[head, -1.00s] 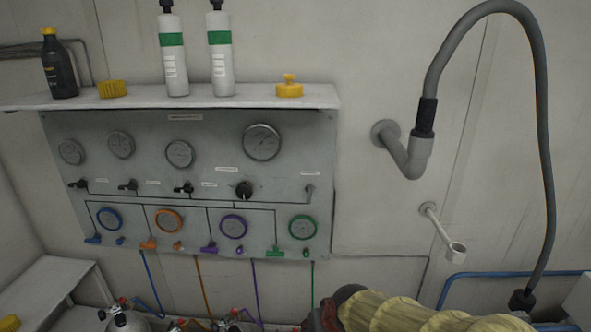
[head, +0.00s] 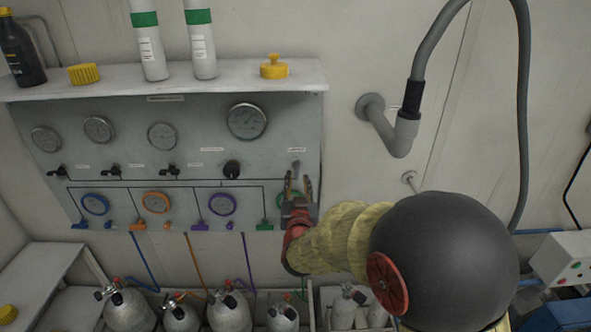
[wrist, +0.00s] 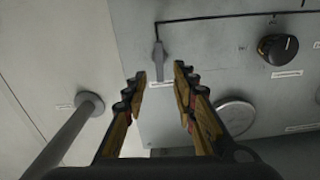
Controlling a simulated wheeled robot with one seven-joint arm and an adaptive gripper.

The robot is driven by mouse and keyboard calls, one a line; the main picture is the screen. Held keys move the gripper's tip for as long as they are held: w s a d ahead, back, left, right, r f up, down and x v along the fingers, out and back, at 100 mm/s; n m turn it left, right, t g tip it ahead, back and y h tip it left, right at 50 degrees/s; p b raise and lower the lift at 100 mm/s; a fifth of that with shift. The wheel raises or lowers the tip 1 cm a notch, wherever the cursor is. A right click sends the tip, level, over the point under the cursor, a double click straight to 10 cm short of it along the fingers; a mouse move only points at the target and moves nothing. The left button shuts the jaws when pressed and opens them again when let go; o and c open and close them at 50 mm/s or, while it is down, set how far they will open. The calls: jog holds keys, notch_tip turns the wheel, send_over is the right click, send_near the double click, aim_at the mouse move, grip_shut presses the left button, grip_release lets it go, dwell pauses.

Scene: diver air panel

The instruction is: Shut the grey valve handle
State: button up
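The grey valve handle (head: 296,166) is a small lever at the right end of the panel's valve row, just above my gripper in the head view. In the wrist view the grey handle (wrist: 159,58) lies ahead of the fingertips, near the line of the gap between them. My gripper (wrist: 160,72) is open and empty, its two fingers apart. In the head view my gripper (head: 292,183) is in front of the panel's right edge and partly covers the green gauge. I cannot tell exactly how far the fingertips are from the handle.
The panel (head: 275,150) also carries a black knob (head: 232,170), several black valves and several gauges. A shelf (head: 200,84) above holds bottles and yellow items. A grey pipe with a hose (head: 402,135) sticks out to the right. Gas cylinders (head: 228,312) stand below.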

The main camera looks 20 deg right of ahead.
aim_at(297, 171)
jog(key=x, duration=0.7)
jog(key=shift+p, duration=0.35)
jog(key=shift+c, duration=0.4)
grip_shut()
